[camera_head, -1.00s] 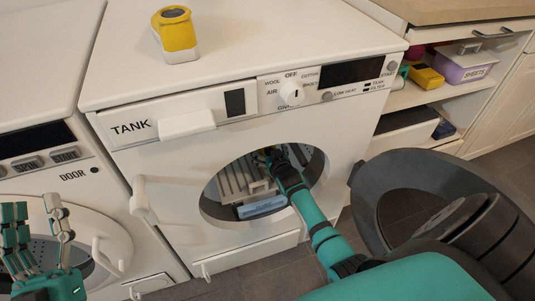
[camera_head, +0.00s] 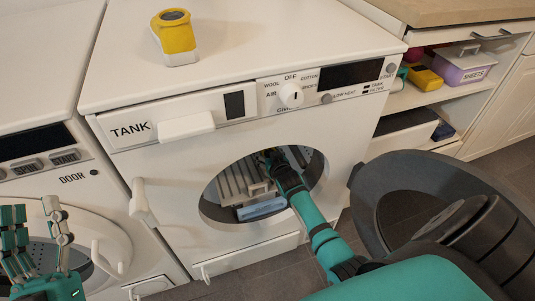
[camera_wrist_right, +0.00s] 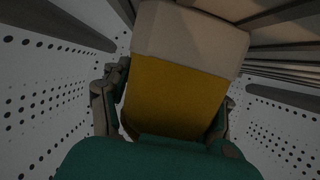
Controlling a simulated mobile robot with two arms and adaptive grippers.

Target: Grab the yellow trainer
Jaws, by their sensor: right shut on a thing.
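One yellow trainer (camera_wrist_right: 185,95) with a pale end fills the middle of the right wrist view, inside the perforated drum. My right gripper (camera_wrist_right: 165,105) has fingers on both sides of it and is shut on it. In the head view my right gripper (camera_head: 272,158) is inside the round opening of the dryer (camera_head: 115,192); its fingertips and the trainer cannot be made out there. Another yellow trainer (camera_head: 178,40), with a pale end and dark opening, rests on top of the dryer. My left gripper (camera_head: 38,238) is open and empty at the lower left.
The dark round dryer door (camera_head: 375,205) stands open to the right of my right arm. A ribbed grey part and a pale blue part (camera_head: 262,208) show inside the opening. A second machine (camera_head: 30,100) stands at left, and shelves with a purple box (camera_head: 465,68) at right.

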